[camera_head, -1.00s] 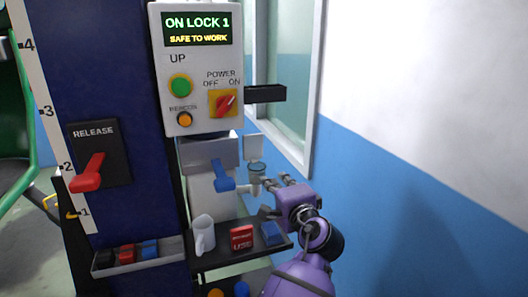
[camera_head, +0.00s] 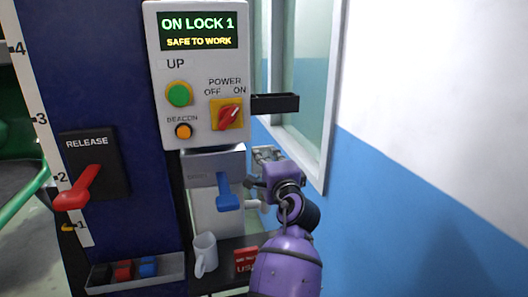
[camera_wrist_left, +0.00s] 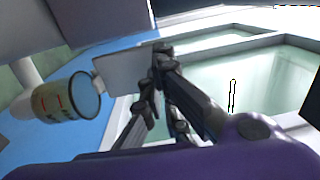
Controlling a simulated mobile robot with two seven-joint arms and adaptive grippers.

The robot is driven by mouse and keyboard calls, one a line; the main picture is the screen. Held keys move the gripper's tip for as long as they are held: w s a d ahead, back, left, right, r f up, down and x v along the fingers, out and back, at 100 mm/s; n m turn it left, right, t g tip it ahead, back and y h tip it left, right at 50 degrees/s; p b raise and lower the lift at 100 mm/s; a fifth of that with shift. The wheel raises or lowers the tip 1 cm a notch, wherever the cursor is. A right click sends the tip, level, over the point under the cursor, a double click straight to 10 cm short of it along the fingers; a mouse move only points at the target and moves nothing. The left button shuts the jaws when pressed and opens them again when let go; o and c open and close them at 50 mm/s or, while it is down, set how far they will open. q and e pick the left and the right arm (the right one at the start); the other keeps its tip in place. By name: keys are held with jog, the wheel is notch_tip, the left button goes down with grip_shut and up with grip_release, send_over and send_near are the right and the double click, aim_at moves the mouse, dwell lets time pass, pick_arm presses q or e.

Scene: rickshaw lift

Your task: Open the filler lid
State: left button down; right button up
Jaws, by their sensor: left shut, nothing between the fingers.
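The filler cup (camera_wrist_left: 72,97), a short cylinder with red marks and a bluish round mouth, is at the left of the left wrist view. Its lid, a pale square flap (camera_wrist_left: 122,70), stands up off the mouth, beside it. My left gripper (camera_head: 265,152) is purple with grey fingers and hides the cup and lid in the head view. In the left wrist view its fingers (camera_wrist_left: 158,75) are shut and empty, overlapping the flap's right edge; I cannot tell whether they touch it. My right gripper is not in view.
A grey control box (camera_head: 201,75) with a black bracket (camera_head: 275,103) is above my gripper. A white tank with a blue lever (camera_head: 227,190) is to its left. A mug (camera_head: 204,252) and red box (camera_head: 245,259) stand on the shelf below. A window and wall are behind.

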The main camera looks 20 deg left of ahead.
aim_at(262, 147)
pick_arm(q)
jog(key=shift+x, duration=1)
jog(key=shift+w+f, duration=0.1)
jog(key=shift+w, duration=0.1)
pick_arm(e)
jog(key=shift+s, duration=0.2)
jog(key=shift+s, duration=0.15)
pick_arm(q)
jog(key=x, duration=0.3)
jog(key=shift+w+a+r+p, duration=0.1)
jog(key=shift+r+p, duration=0.15)
jog(key=shift+p, duration=0.1)
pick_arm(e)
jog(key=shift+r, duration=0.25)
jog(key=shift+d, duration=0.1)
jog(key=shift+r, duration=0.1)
